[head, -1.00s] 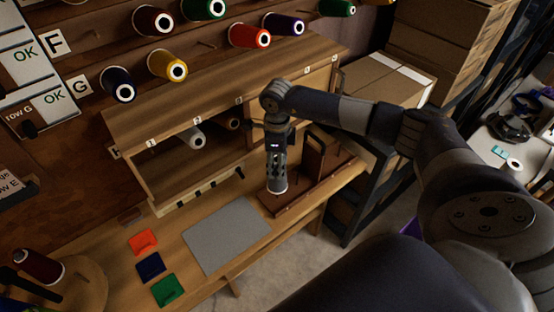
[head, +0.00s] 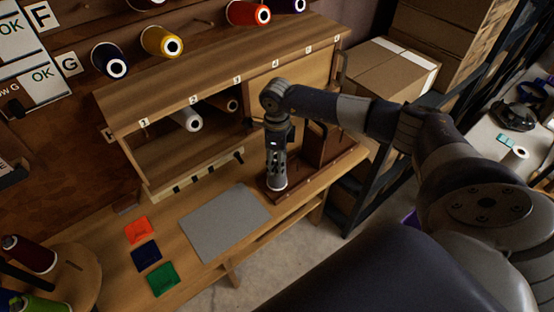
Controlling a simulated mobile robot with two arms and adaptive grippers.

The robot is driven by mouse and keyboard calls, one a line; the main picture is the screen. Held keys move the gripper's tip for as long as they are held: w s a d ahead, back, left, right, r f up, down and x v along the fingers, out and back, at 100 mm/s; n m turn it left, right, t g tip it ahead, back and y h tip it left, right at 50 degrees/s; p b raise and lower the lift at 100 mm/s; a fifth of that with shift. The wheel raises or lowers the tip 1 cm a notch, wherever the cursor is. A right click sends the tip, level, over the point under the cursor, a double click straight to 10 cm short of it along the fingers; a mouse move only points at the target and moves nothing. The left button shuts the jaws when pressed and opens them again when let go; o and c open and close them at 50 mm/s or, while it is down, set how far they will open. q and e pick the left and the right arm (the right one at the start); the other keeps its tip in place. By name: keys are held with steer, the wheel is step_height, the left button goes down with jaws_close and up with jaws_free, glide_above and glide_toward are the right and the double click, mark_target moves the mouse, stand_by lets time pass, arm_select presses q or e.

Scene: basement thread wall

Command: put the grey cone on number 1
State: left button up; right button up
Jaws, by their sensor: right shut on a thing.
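My right gripper (head: 277,182) points straight down over the brown wooden rack (head: 310,187) at the right end of the bench. It is shut on a pale thing, probably the grey cone (head: 277,186). Only the cone's light lower rim shows below the fingers; I cannot tell whether it touches the rack. The wooden shelf unit (head: 215,75) has a row of small number labels on its front edge. The leftmost label (head: 144,122) there looks like number 1, but its digit is hard to read. My left gripper is out of view.
A whitish cone (head: 187,119) and a brown cone (head: 228,104) lie in the open compartment. A grey mat (head: 225,222) and orange (head: 138,229), blue (head: 146,256) and green (head: 162,279) patches lie on the bench. Coloured cones hang above. Cardboard boxes (head: 392,75) stand right.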

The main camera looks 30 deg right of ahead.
stand_by(0.4)
steer(key=shift+f+b, duration=0.2)
steer(key=shift+b, duration=0.15)
steer(key=shift+f, duration=0.15)
steer(key=o, duration=1.1)
